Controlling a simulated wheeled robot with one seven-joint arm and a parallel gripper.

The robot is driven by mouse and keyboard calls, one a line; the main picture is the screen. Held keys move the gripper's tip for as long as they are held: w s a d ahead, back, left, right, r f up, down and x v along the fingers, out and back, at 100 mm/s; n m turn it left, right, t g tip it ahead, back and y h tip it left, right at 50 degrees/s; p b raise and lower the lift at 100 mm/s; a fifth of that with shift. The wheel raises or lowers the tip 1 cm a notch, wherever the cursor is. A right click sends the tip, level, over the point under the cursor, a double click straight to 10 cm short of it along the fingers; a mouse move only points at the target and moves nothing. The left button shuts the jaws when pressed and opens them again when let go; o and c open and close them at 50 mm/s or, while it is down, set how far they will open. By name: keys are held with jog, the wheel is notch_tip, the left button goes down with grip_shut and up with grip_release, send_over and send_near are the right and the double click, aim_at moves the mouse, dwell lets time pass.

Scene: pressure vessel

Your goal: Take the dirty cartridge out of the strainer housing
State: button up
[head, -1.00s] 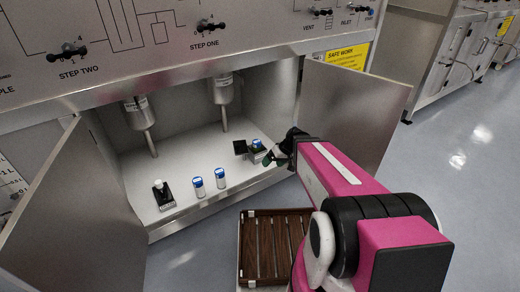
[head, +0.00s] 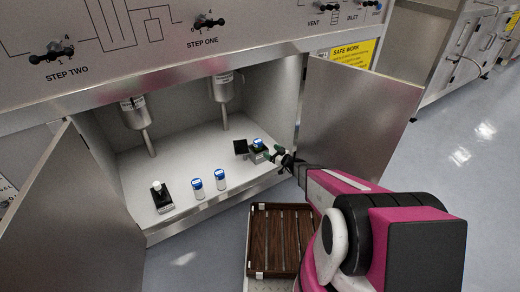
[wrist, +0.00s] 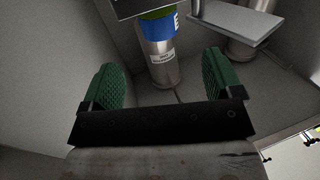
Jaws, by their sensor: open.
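My gripper (head: 277,156) is just right of the block. In the wrist view my gripper (wrist: 157,85) is open, its green pads apart with nothing held. Beyond the pads is a labelled metal cylinder (wrist: 160,62) with a blue band (wrist: 160,27) and green above it. Whether these are one object is unclear.
Two blue-topped canisters (head: 197,188) (head: 220,180) and a black holder with a white knob (head: 157,187) stand farther left. Two metal vessels (head: 136,112) (head: 222,90) hang above. Open doors (head: 355,115) (head: 70,215) flank the cabinet. A slatted tray (head: 253,232) lies in front.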

aim_at(261, 145)
jog(key=x, duration=1)
jog(key=shift+w+a, duration=0.25)
jog(key=shift+w, duration=0.05)
jog(key=c, duration=1.1)
